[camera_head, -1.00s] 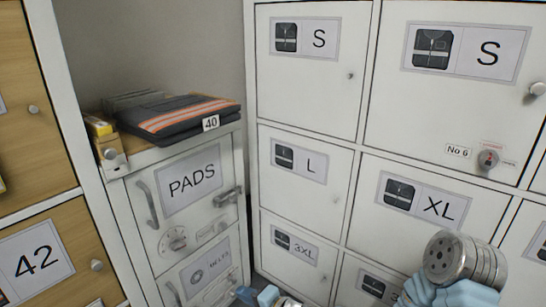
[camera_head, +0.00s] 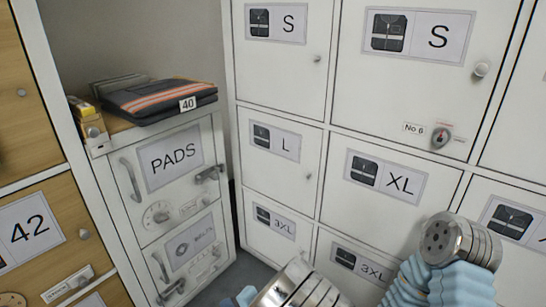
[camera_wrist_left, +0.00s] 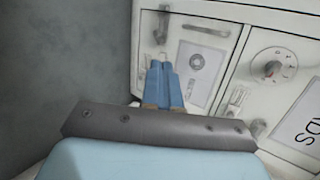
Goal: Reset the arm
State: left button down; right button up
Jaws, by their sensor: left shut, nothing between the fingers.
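My left gripper (camera_head: 244,297) shows at the bottom edge of the head view as a small blue part, mostly cut off. In the left wrist view its two blue fingers (camera_wrist_left: 163,86) lie together, shut with nothing between them. Behind them is the BELTS drawer front (camera_wrist_left: 195,65), which shows at the lower left in the head view (camera_head: 194,243). I cannot tell how far the fingers are from it. A silver joint of mine (camera_head: 300,285) stands beside the gripper. Another silver joint with a blue sleeve (camera_head: 460,240) is at the lower right. My right gripper is out of view.
White lockers (camera_head: 285,110) labelled by size fill the right. The PADS drawer (camera_head: 173,162) has a protruding handle and dial. Folded dark workwear with orange stripes (camera_head: 160,101), tagged 40, lies above it. Wooden compartments (camera_head: 40,233) stand at left. Grey floor shows between the cabinets.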

pick_arm(q)
jog(key=s+a+f+n+g+h+p, duration=0.25)
jog(key=s+f+g+h, duration=0.3)
jog(key=s+f, duration=0.4)
jog(key=s+d+r+n+t+h+p, duration=0.1)
jog(key=s+d+r+n+h+p, duration=0.1)
jog(key=s+r+n+h+p, duration=0.3)
jog(key=s+n+h+p, duration=0.1)
jog(key=h, duration=0.2)
jog(key=shift+d+h, duration=0.2)
jog(key=shift+h, duration=0.15)
jog(key=shift+n, duration=0.25)
